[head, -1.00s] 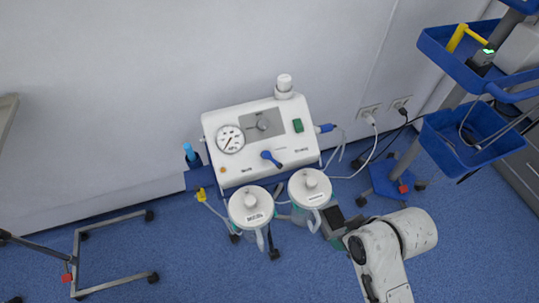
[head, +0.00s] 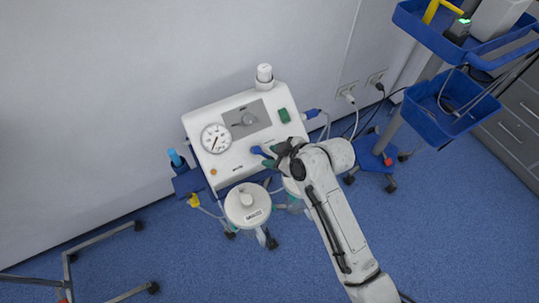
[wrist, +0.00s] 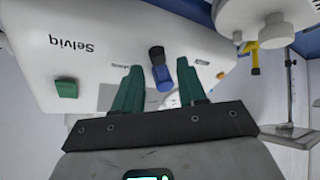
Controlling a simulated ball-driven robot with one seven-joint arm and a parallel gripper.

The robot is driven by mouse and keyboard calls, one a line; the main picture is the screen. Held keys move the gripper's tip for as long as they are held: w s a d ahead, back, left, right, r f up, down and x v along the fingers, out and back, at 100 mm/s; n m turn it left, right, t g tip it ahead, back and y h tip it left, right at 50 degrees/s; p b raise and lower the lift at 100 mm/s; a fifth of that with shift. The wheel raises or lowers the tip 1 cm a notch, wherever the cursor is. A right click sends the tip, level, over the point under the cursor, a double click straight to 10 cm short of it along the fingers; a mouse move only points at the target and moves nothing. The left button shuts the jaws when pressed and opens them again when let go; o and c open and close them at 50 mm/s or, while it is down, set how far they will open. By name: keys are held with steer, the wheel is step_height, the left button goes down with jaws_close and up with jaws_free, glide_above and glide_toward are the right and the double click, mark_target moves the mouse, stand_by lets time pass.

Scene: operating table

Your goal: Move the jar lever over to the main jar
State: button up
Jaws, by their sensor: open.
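The jar lever is a small blue handle (head: 262,152) on the lower front of the white suction unit (head: 215,175). My gripper (head: 279,153) is at the panel, just right of the lever's visible end. In the wrist view, the lever (wrist: 162,78) lies between the two green fingers of my gripper (wrist: 159,66), with gaps on both sides. The gripper is open. Below the unit, the left white-lidded jar (head: 247,203) is visible, its label too small to read surely. The right jar (head: 291,187) is mostly hidden by my arm.
A gauge (head: 215,138) and a green switch (head: 284,115) are on the same panel. A blue-tray cart (head: 440,110) stands at right. A metal frame (head: 105,243) on wheels is at lower left. Blue floor in front is mostly clear.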

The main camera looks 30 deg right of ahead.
steer(key=shift+x, duration=1.05)
jaws_close()
